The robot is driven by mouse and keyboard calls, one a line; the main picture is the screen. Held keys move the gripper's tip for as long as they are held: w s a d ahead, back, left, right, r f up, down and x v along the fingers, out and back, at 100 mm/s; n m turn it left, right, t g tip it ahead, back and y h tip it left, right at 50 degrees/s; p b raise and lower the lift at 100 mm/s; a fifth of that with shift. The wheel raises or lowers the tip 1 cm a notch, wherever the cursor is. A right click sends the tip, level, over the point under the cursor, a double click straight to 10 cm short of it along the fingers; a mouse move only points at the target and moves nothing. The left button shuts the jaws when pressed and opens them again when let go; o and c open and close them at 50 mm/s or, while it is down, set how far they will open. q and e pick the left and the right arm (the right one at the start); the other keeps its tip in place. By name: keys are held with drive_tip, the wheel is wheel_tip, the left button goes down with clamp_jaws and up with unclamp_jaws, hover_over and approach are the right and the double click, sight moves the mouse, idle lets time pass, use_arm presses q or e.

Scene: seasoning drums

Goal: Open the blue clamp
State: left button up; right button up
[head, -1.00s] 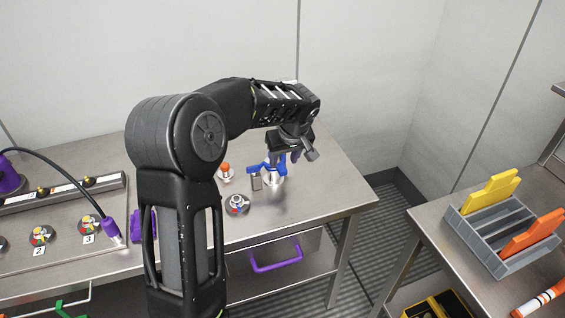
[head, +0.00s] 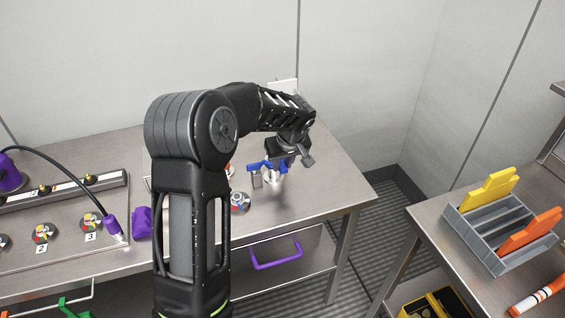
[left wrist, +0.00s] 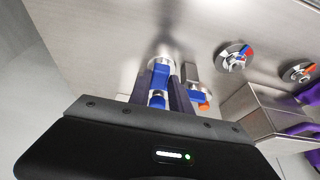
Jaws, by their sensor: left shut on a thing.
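The blue clamp (head: 267,166) stands on the metal table near its right end, with a grey metal piece hanging at its left side. My left gripper (head: 288,160) is over the clamp, pointing down. In the left wrist view, the clamp's blue part (left wrist: 159,78) shows between the two dark fingers of my left gripper (left wrist: 168,92), which is shut on it. The gripper body hides the near part of the clamp. My right gripper is not in view.
A round dial (head: 240,202) sits on the table left of the clamp. A purple drawer handle (head: 276,253) is below the table edge. A grey bin (head: 492,230) with yellow and orange pieces stands on another table at right. A floor gap separates the tables.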

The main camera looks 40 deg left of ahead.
use_arm(q)
clamp_jaws()
drive_tip(key=shift+d, duration=0.1)
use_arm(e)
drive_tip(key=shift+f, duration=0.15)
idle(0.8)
